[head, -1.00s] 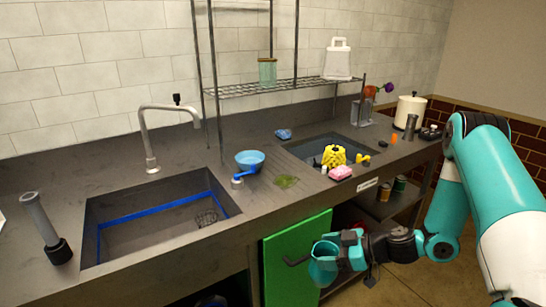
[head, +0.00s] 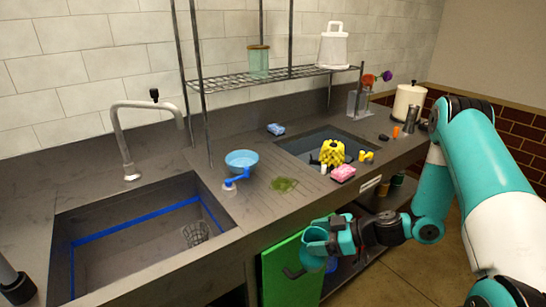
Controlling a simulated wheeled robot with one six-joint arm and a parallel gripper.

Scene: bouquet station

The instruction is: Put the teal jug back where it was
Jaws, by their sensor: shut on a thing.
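The teal jug (head: 313,249) is in my gripper (head: 336,236), in front of the counter's front edge and the green cabinet door. My gripper is shut on the jug from its right side. The jug looks roughly upright and its open top faces up. It hangs clear of the counter top, a little below the counter's level in the picture. Part of the jug is hidden behind the gripper fingers.
The counter holds a blue bowl (head: 242,162), a green cloth (head: 284,184), a pink sponge (head: 343,173) and a yellow item (head: 332,152). Two sinks are set in it, the larger one (head: 130,245) at left. A wire shelf (head: 270,77) stands behind. The green door (head: 290,275) is below.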

